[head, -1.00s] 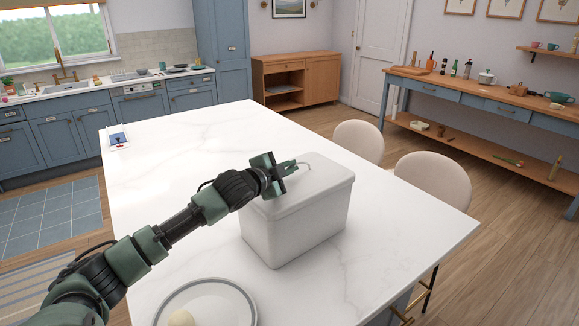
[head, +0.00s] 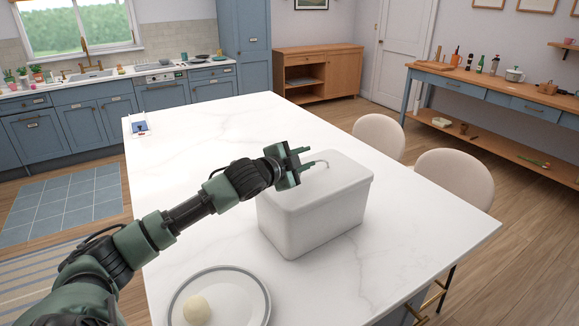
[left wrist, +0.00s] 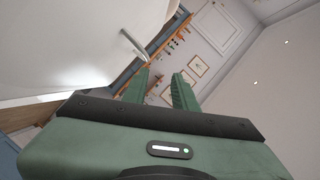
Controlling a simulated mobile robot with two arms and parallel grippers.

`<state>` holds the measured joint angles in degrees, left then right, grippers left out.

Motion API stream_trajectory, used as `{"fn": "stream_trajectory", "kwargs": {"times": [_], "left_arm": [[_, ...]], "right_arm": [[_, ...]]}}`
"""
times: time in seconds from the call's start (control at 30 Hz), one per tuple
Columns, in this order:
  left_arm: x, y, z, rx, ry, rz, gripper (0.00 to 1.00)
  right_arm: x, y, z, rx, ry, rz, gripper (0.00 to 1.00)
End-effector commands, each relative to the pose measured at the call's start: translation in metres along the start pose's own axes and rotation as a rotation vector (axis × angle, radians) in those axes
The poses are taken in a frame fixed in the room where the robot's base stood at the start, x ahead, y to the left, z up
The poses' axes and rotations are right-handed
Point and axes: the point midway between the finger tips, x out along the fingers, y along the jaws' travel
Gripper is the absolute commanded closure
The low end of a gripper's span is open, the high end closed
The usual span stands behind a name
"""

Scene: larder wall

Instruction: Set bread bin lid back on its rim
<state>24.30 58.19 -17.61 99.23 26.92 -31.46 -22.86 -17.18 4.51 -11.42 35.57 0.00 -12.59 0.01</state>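The white bread bin (head: 312,228) stands upright on the marble island. Its white lid (head: 342,172) lies on top and covers the opening; I cannot tell whether it sits fully down on the rim. A thin curved handle (head: 318,162) rises from the lid. My left gripper (head: 311,160) is at the handle's left end, above the lid. In the left wrist view its two green fingers (left wrist: 161,76) are apart with nothing between them. The handle (left wrist: 133,44) shows there beyond the fingertips, to their upper left. My right gripper is not in view.
A plate (head: 262,300) with a pale round item (head: 197,310) is at the island's near edge. A small blue and white tray (head: 139,126) is at the far left corner. Two cream chairs (head: 455,178) stand along the right side. The island's (head: 215,135) far part is clear.

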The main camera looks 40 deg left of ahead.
Motion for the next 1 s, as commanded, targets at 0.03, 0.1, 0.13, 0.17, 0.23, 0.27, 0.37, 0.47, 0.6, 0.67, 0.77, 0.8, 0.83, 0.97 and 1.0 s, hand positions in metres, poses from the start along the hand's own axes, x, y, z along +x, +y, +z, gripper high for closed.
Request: {"fn": "stream_trajectory", "kwargs": {"times": [0.03,0.1,0.13,0.17,0.23,0.27,0.37,0.47,0.6,0.67,0.77,0.8,0.83,0.97,1.0], "left_arm": [[-0.012,0.007,0.002,0.010,0.000,0.004,0.72],[-0.029,0.007,0.004,0.008,-0.003,0.005,0.72],[-0.036,0.007,0.004,0.010,-0.001,0.005,0.72],[-0.043,0.008,0.002,0.011,0.000,0.006,0.72],[-0.055,0.006,0.005,0.007,-0.005,0.005,0.72],[-0.060,0.006,0.004,0.006,-0.004,0.005,0.72],[-0.074,0.006,0.003,0.005,-0.003,0.005,0.72],[-0.083,0.005,0.004,0.000,-0.005,0.004,0.72],[-0.092,0.004,0.003,-0.001,-0.004,0.003,0.72],[-0.095,0.003,0.002,0.000,-0.003,0.003,0.72],[-0.098,0.003,0.001,0.001,-0.001,0.003,0.72],[-0.098,0.003,0.000,0.001,0.000,0.003,0.72],[-0.099,0.002,0.000,0.001,0.000,0.002,0.72],[-0.099,0.002,-0.001,0.000,0.000,0.002,0.72],[-0.099,0.002,-0.001,0.000,0.000,0.002,0.72]], "right_arm": [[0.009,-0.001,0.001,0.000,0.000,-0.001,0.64],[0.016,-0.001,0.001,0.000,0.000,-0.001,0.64],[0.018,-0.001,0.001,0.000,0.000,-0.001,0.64],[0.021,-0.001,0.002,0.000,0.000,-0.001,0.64],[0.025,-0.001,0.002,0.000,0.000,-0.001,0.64],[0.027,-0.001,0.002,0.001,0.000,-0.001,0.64],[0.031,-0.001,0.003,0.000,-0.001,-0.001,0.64],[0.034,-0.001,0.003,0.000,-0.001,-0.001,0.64],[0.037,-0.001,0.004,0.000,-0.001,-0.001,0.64],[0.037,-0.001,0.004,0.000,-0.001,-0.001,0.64],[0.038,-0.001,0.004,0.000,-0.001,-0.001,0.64],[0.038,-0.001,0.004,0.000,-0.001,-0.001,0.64],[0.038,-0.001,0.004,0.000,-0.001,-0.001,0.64],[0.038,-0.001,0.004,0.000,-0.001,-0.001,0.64],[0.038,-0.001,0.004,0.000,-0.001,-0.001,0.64]]}}
